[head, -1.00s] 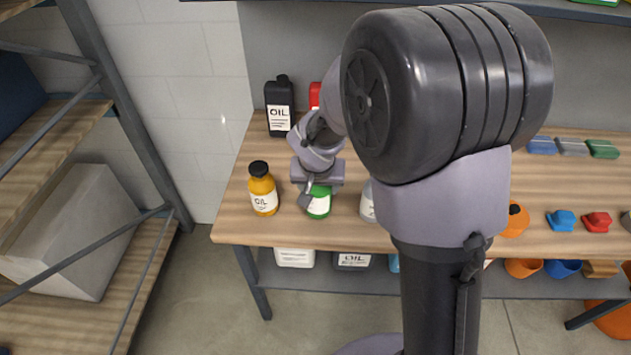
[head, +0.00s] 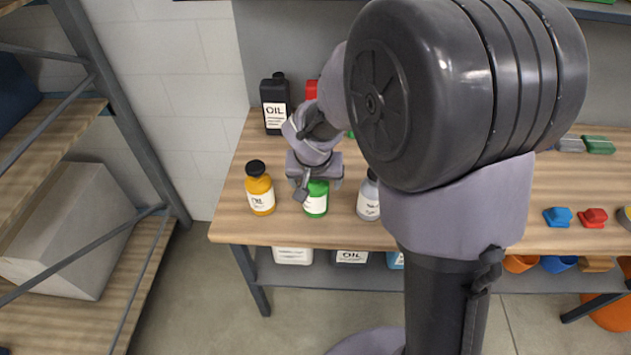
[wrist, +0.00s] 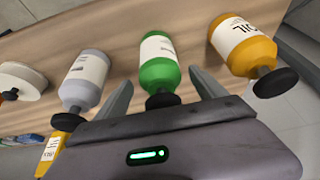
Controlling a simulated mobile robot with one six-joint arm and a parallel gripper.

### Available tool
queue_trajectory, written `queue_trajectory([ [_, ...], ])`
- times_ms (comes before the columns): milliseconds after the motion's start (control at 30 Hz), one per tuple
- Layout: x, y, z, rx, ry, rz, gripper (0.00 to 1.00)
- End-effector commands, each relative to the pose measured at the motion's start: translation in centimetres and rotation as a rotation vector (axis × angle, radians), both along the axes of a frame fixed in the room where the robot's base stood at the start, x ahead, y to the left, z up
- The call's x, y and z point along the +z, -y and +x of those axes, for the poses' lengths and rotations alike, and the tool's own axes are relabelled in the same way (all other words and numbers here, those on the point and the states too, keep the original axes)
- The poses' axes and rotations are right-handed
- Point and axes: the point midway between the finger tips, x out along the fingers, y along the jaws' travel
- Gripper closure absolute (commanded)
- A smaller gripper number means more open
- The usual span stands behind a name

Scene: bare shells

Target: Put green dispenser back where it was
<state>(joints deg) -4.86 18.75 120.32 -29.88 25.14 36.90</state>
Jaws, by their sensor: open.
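The green dispenser (head: 316,199) is a green bottle with a white label, standing upright near the front edge of the wooden table. It also shows in the wrist view (wrist: 159,72), with its black cap toward my gripper. My gripper (head: 314,183) is just above and behind it in the head view, hiding its top. In the wrist view the two fingers of my gripper (wrist: 164,92) are spread apart, one on each side of the green dispenser, with gaps on both sides.
A yellow oil bottle (head: 261,190) stands close on the left, and a grey-white bottle (head: 368,199) close on the right. A black oil canister (head: 276,104) stands at the back left. The table's front edge (head: 300,241) is near; a shelf rack (head: 112,115) stands to the left.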

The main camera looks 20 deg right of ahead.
Motion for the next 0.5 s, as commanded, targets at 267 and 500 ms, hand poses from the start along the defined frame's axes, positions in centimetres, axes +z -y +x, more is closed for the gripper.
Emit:
queue_trajectory([
  [267,7.1,-0.9,-2.5,-0.001,0.003,0.0,0.2],
  [500,11.6,-0.5,-6.3,-0.026,0.024,0.036,0.2],
])
